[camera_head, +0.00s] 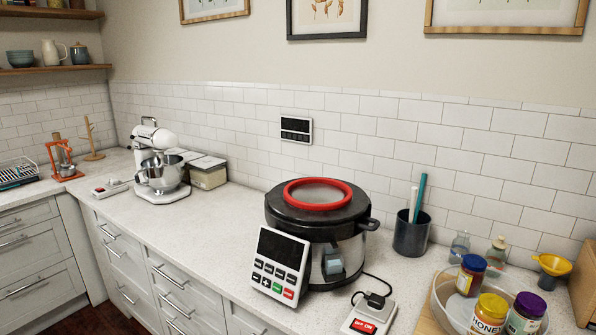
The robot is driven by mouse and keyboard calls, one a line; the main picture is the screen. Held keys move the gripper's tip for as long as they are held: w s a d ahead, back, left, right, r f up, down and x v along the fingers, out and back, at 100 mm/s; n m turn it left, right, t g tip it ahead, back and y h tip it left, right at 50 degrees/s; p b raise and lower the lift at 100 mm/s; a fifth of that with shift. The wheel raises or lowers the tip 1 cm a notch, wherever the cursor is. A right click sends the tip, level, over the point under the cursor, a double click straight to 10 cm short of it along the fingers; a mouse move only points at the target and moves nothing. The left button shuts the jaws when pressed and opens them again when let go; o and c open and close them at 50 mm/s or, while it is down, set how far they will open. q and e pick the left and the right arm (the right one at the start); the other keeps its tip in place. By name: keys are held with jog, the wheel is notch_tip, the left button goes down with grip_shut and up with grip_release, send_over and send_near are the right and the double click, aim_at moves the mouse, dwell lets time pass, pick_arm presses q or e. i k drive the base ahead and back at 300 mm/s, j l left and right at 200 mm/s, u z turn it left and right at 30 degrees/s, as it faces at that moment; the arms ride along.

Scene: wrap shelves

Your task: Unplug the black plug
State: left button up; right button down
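The black plug (376,301) sits in a white socket block (388,317) on the counter, in front of the black pot. The block has a red on/off switch (364,327) at its near end. A thin black cord (378,277) runs from the plug back toward the pot (318,222). The plug appears seated in the block. Neither of my grippers shows in the head view.
A keypad panel (280,264) is at the pot's front left. Right of the block, a round clear tray (449,308) holds several jars. A dark utensil cup (411,233) stands behind.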

aim_at(377, 302)
jog(key=i+j+z, duration=0.1)
jog(key=z, duration=0.3)
jog(key=j+z, duration=0.1)
jog(key=z, duration=0.3)
jog(key=i+j+z, duration=0.1)
jog(key=z, duration=0.3)
jog(key=j+z, duration=0.2)
jog(key=z, duration=0.2)
jog(key=j+z, duration=0.15)
jog(key=j, duration=0.35)
jog(key=j+z, duration=0.1)
jog(key=j, duration=0.4)
jog(key=k+j+z, duration=0.15)
jog(key=j, duration=0.35)
jog(key=j+z, duration=0.15)
jog(key=j, duration=0.35)
jog(key=k+j+z, duration=0.1)
jog(key=j, duration=0.35)
